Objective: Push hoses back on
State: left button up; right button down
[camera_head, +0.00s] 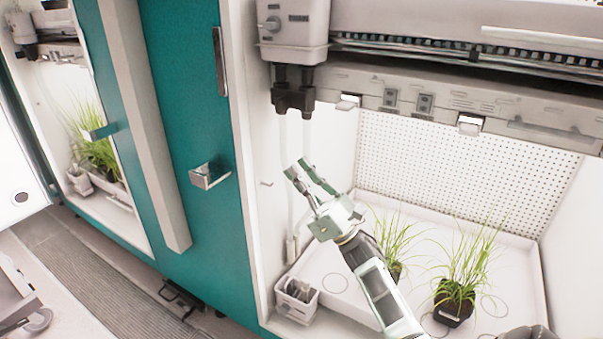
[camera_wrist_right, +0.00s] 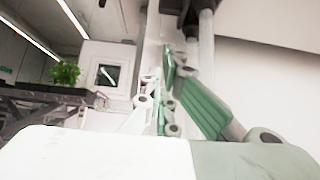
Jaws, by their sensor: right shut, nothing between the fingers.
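A pump-like unit (camera_head: 293,30) with dark fittings (camera_head: 293,95) hangs at the top left of the open growth chamber. Pale, translucent hoses (camera_head: 283,140) run down below the fittings along the left wall; I cannot tell whether each one is seated. My right gripper (camera_head: 297,168) is shut and empty, pointing up, just below the fittings and close to the hoses. In the right wrist view, the dark fittings (camera_wrist_right: 198,12) and a pale hose (camera_wrist_right: 206,45) show above the green-padded fingers. My left gripper is not in view.
Potted grasses (camera_head: 455,300) stand on the chamber's white tray. A small white basket (camera_head: 297,298) sits in the front left corner. A teal door panel with a metal handle (camera_head: 210,174) is to the left. A perforated back wall (camera_head: 465,175) closes the chamber.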

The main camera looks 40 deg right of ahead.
aim_at(280, 114)
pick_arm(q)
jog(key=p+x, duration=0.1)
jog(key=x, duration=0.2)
pick_arm(e)
jog(key=w+a+r, duration=0.1)
jog(key=w+r, duration=0.3)
jog(key=r, duration=0.4)
jog(key=shift+a+r, duration=0.25)
jog(key=shift+a, duration=0.1)
notch_tip(280, 114, up, 4)
jog(key=shift+r+p, duration=0.15)
jog(key=shift+p, duration=0.75)
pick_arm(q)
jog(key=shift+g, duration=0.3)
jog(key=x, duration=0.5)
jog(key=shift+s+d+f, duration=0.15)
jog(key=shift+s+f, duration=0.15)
